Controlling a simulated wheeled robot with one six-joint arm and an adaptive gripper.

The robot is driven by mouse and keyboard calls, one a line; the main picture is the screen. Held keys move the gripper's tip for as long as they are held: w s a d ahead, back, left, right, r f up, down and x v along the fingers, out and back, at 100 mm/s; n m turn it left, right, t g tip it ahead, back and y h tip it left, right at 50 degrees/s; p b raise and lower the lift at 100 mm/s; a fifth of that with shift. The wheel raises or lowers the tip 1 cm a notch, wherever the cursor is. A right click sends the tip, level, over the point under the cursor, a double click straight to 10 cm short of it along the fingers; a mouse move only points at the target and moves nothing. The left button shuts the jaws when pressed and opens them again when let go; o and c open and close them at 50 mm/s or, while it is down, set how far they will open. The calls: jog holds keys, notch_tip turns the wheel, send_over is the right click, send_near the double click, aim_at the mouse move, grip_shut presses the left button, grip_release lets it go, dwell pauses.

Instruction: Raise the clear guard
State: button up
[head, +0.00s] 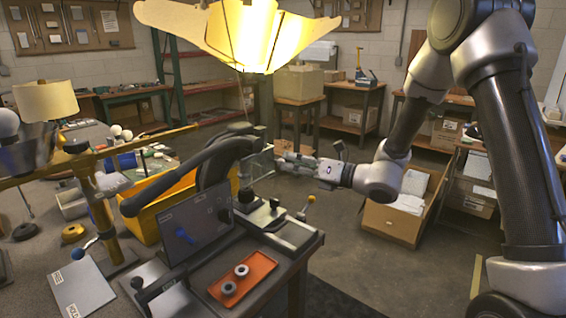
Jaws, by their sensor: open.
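The clear guard (257,165) is a small see-through panel on the press-like machine (214,163) at the right end of the workbench. The panel stands roughly upright beside the machine's dark body. My gripper (281,158) reaches in from the right, close to the panel's right edge. It is open and holds nothing that I can see. Its fingertips are small in the picture, and I cannot tell whether they touch the guard.
An orange tray (243,278) with grey rings lies at the bench's front corner. A dark panel (197,224) and a yellow bin (160,200) stand left of the machine. A glowing lampshade (235,35) hangs above. An open carton (400,215) sits on the floor at right.

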jog(key=v, duration=0.8)
